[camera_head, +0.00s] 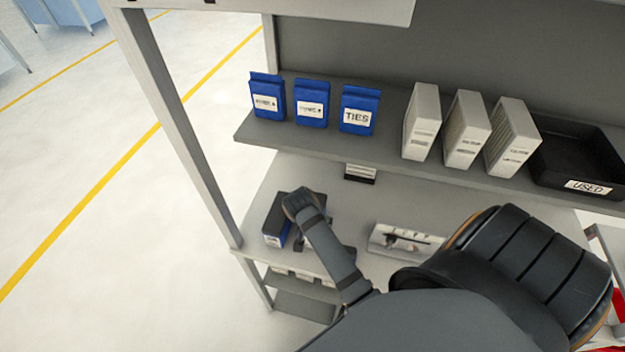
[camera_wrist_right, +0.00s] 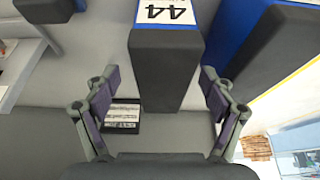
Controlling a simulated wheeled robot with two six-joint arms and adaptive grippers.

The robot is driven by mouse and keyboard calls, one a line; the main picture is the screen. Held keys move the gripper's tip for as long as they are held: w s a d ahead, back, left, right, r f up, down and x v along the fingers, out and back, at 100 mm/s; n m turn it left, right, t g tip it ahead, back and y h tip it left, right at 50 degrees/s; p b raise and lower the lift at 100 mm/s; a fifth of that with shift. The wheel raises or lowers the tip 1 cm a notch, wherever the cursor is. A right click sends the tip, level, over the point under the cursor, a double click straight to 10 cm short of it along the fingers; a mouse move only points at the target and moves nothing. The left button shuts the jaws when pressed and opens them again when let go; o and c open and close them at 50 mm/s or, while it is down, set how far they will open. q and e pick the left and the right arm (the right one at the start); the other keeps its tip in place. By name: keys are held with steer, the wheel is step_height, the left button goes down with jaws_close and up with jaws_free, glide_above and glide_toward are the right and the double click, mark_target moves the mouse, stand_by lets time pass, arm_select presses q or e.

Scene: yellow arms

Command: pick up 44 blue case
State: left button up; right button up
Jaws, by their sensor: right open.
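The 44 case (camera_wrist_right: 168,60) shows in the right wrist view with a dark grey body, a blue edge and a white label reading 44 upside down. My right gripper (camera_wrist_right: 160,88) is open, with one finger on each side of this case's near end. A gap shows on both sides. In the head view, a dark and blue case (camera_head: 277,236) lies on the lower bench beside the end of my right arm, which hides part of it. Its number cannot be read there. My left gripper is not in view.
Another dark and blue case (camera_wrist_right: 262,45) stands close on the right in the wrist view. A small dark box (camera_wrist_right: 122,116) lies beyond the left finger. The upper shelf (camera_head: 300,138) holds blue packs, white boxes and a black USED tray (camera_head: 560,182).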

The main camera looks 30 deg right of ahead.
steer(key=shift+w+d+f, duration=0.25)
steer(key=shift+d+f, duration=0.05)
steer(key=shift+f, duration=0.2)
steer(key=shift+w+d+f, duration=0.15)
steer(key=shift+w+f, duration=0.05)
steer(key=shift+x, duration=2)
steer(key=shift+w+f, duration=0.15)
steer(key=shift+f, duration=0.25)
steer(key=shift+w+d+f, duration=0.1)
steer(key=shift+f, duration=0.05)
steer(key=c, duration=0.8)
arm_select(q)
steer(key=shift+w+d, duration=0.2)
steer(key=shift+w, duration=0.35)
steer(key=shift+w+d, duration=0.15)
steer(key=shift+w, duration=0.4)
arm_select(e)
steer(key=c, duration=0.7)
